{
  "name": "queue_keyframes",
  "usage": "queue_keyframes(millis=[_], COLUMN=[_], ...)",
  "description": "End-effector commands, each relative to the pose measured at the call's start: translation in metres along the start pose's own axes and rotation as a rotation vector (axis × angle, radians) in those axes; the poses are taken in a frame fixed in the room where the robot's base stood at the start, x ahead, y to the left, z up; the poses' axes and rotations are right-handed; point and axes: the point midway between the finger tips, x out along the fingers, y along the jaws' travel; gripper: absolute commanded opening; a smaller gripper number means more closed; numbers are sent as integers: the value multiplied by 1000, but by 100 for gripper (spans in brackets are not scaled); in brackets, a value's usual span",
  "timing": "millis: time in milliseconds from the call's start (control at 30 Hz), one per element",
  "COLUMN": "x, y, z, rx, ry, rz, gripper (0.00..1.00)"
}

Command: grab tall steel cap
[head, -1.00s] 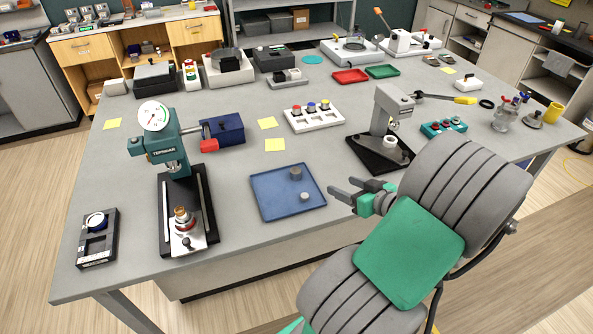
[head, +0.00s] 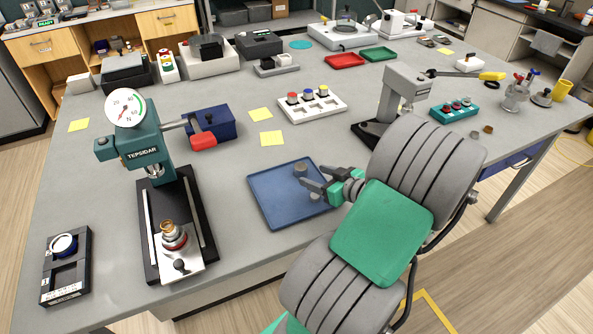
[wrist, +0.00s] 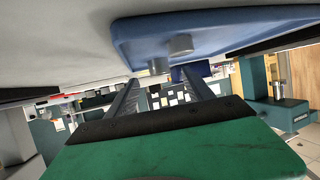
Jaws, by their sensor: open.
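The blue tray (head: 268,203) lies on the grey bench and holds two grey steel caps. The taller cap (head: 300,169) stands in its upper right part; the shorter, paler cap (head: 314,199) is nearer me, partly covered by a finger. My gripper (head: 311,176) is open, its fingers pointing left over the tray's right edge, with the tips just short of the tall cap. The wrist view looks upside down. There the tall cap (wrist: 158,66) appears between and beyond the finger tips (wrist: 162,77); the shorter one (wrist: 181,44) is closer. I see no contact.
A teal press (head: 145,150) with a dial and red-tipped lever stands left of the tray. A white holder (head: 312,105) with coloured caps lies behind it. A grey lever press (head: 405,90) stands right, close behind my arm. Yellow notes (head: 272,138) lie flat on open bench.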

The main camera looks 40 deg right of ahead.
Motion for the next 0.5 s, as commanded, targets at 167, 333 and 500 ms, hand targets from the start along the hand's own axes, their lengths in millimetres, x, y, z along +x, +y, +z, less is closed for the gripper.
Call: queue_keyframes(millis=[167,333,500], x=[22,51,58], y=[1,0,1], z=[-7,-8,-7], rx=[4,5,5], ry=[-1,-1,0], rz=[5,8,10], gripper=[61,61,61])
